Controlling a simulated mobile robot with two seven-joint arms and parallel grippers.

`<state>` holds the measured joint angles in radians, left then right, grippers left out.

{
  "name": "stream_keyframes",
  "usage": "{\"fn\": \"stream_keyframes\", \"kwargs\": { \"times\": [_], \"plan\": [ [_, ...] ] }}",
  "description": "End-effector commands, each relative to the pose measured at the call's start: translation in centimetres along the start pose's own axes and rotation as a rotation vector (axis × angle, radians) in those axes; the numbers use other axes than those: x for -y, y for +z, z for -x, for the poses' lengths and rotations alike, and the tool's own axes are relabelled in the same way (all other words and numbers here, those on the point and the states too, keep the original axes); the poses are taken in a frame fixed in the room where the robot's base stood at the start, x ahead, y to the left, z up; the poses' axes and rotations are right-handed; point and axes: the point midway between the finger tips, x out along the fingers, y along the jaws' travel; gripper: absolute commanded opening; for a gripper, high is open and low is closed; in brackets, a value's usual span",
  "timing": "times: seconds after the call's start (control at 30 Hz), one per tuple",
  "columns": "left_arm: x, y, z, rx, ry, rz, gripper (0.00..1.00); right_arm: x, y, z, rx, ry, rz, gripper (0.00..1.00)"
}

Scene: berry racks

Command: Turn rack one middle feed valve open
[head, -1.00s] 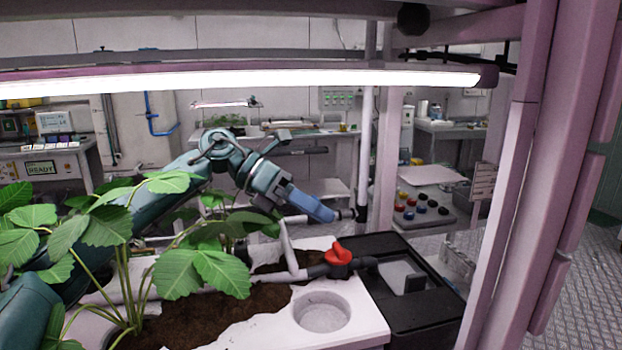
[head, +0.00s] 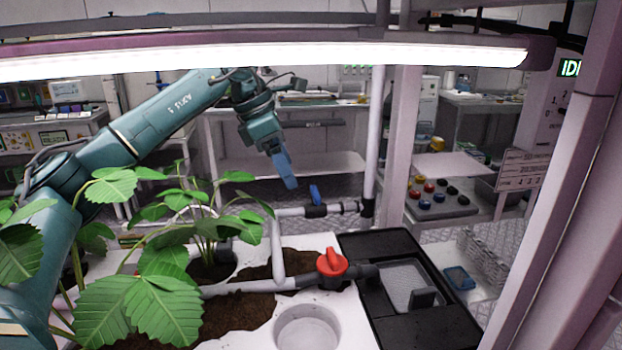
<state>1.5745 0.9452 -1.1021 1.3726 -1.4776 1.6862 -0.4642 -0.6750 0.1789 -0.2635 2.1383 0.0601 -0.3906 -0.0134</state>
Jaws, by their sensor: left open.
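A small valve with a blue handle (head: 315,194) sits on the white pipe behind the planter. Its handle stands up, across the level pipe. A valve with a red handle (head: 332,262) sits nearer, on the grey pipe at the planter's right end. I cannot tell from labels which is the middle feed valve. My left gripper (head: 289,180) points down, with blue fingers, just left of and above the blue handle, apart from it. It is open and seems empty; the gap between its fingers is hard to see. My right gripper is out of view.
Strawberry plants (head: 150,305) fill the planter's left part. A bright lamp bar (head: 270,60) crosses above my left arm. A white upright pipe (head: 374,140) stands right of the blue valve. A black tank (head: 430,328) lies right of the planter, and a pink post (head: 550,200) stands at right.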

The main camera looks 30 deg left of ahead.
Motion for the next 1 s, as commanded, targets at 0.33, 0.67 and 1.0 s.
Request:
{"fn": "stream_keyframes", "kwargs": {
  "times": [0.33, 0.67, 1.0],
  "plan": [
    [0.1, 2.8, -4.6, -0.002, -0.003, 0.001, 0.78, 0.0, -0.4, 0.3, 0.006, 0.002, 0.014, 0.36],
    [0.0, 2.8, -6.2, 0.001, -0.001, 0.0, 0.78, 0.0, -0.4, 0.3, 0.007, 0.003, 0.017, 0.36],
    [0.0, 2.8, -6.2, 0.001, -0.001, 0.0, 0.63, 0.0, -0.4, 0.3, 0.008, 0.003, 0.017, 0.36]
  ]
}}
